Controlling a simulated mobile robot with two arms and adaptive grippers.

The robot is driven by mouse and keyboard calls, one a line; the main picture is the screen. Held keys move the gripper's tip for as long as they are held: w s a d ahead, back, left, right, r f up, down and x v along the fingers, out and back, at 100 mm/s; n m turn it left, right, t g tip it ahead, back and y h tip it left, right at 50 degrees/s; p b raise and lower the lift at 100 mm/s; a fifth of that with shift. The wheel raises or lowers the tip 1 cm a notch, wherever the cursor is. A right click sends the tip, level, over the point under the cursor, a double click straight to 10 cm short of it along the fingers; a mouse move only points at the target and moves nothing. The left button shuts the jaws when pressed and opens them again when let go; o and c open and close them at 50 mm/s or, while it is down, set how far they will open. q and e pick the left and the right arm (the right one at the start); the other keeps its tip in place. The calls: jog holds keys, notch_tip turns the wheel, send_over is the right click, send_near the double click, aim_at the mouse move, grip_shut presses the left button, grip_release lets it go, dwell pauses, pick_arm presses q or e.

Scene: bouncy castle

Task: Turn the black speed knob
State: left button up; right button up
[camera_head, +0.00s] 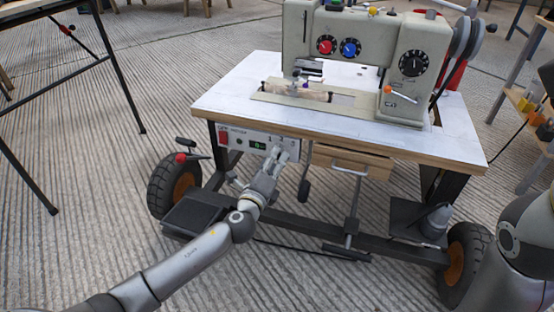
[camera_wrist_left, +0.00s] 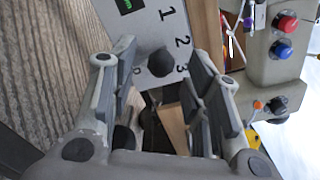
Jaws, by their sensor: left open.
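The black speed knob (camera_wrist_left: 162,62) is a small round knob on the pale face of a control box (camera_head: 232,139) under the table's front edge. The numbers 1, 2 and 3 are printed beside it. My left gripper (camera_head: 282,154) is open in front of the box's right part and hides the knob in the head view. In the left wrist view, its two fingers (camera_wrist_left: 156,76) stand either side of the knob, with visible gaps; I cannot tell how far the tips are from the face. My right gripper is out of view.
A sewing machine (camera_head: 345,42) with red, blue and black knobs stands on the white-topped wheeled table (camera_head: 222,92). A wooden drawer (camera_head: 352,162) hangs right of the box. Pedals and a crossbar lie below. A dark-framed stand (camera_head: 113,72) is at left, with open floor between.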

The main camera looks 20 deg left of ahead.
pick_arm(q)
jog(key=shift+w+b, duration=0.45)
jog(key=shift+w, duration=1.1)
jog(key=shift+c, duration=0.4)
grip_shut()
